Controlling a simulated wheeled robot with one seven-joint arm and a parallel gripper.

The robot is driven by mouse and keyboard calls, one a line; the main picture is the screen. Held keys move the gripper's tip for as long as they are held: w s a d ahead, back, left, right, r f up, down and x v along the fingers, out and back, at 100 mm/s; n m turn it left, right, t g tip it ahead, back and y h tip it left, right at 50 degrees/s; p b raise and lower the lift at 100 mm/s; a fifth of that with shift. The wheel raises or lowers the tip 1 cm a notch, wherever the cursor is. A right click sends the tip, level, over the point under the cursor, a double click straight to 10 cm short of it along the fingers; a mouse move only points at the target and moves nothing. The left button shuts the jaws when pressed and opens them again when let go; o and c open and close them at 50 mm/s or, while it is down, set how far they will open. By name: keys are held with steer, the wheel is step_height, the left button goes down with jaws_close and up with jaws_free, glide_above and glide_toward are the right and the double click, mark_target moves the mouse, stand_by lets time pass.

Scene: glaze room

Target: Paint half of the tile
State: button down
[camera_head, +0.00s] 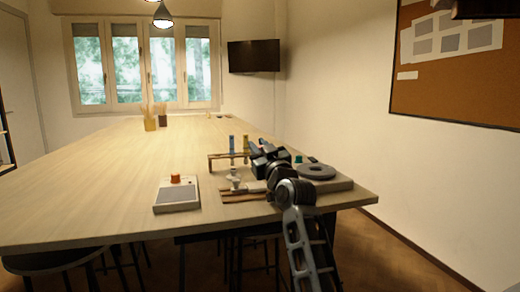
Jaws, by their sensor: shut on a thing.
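My gripper (260,160) is dark and hangs over the near right part of the wooden table (110,165). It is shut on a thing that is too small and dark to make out. Below and left of it lies a small brown board (238,197) with a small white thing (235,181) at its far edge. I cannot tell which thing is the tile. A pale square slab (178,200) with an orange knob-like thing (175,178) on it lies to the left. My gripper and arm partly hide the board and what is behind.
A low wooden rack (216,156) with blue and yellow upright things stands behind my gripper. A dark disc (316,171) sits on a grey slab (340,184) at the right, near the table edge. Holders with sticks (150,124) stand far back. The table's left side is clear.

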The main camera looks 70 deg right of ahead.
steer(key=shift+w+d+f, duration=0.1)
steer(key=shift+w+f, duration=0.05)
steer(key=shift+f, duration=0.4)
steer(key=shift+w+d+f, duration=0.1)
steer(key=shift+f, duration=0.45)
step_height(320, 180, up, 7)
steer(key=p, duration=0.4)
steer(key=shift+f+p, duration=0.2)
steer(key=shift+p, duration=0.15)
steer(key=shift+w, duration=0.1)
steer(key=shift+r, duration=0.1)
